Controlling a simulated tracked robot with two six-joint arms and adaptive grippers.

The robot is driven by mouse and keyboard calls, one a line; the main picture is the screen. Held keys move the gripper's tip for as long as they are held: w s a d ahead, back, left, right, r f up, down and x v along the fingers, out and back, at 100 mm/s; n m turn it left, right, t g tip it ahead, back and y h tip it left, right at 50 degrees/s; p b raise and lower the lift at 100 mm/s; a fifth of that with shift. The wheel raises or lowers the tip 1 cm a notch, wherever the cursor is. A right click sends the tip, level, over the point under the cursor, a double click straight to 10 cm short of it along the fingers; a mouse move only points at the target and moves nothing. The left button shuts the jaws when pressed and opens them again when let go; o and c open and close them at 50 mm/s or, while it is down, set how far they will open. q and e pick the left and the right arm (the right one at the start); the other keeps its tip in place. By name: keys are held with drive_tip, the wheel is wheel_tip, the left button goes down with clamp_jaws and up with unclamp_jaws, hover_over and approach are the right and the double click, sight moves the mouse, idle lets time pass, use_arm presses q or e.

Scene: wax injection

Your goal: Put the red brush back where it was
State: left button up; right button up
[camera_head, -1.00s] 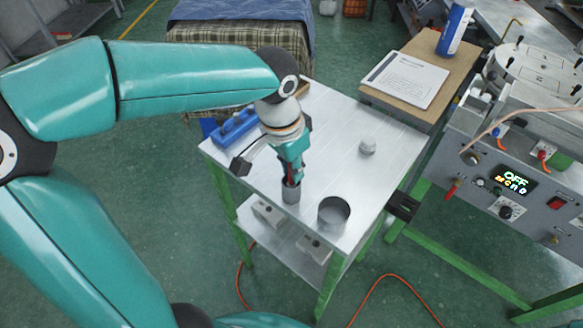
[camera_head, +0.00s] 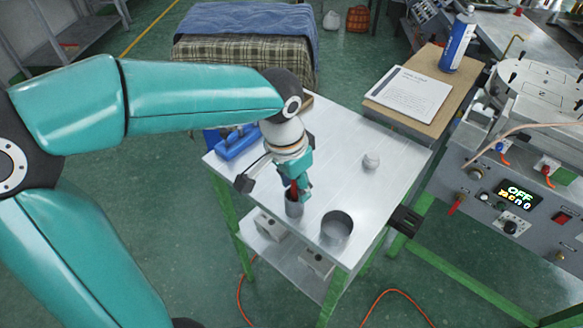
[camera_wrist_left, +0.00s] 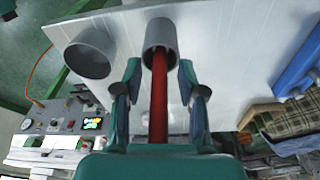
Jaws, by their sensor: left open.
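The red brush (camera_head: 293,188) stands with its lower end in a narrow grey cup (camera_head: 294,208) on the metal table. In the left wrist view, the brush's red handle (camera_wrist_left: 158,105) runs from the cup's mouth (camera_wrist_left: 161,34) back between my fingers. My left gripper (camera_head: 299,191) is open, just above the cup. In the left wrist view, the fingers of my left gripper (camera_wrist_left: 160,78) stand apart on both sides of the handle, with gaps visible. The brush's bristle end is hidden inside the cup. My right gripper is not in view.
A wider grey cup (camera_head: 336,228) stands close beside the narrow one. A small pale round object (camera_head: 371,161) and a blue tool (camera_head: 237,142) are also on the table (camera_head: 338,150). A control machine (camera_head: 500,190) stands at the right. The table's middle is clear.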

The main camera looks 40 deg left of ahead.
use_arm(q)
wheel_tip(320, 180, up, 12)
drive_tip(key=s+p, duration=0.1)
drive_tip(key=shift+s+a, duration=0.3)
drive_tip(key=shift+s, duration=0.05)
drive_tip(key=shift+f, duration=0.15)
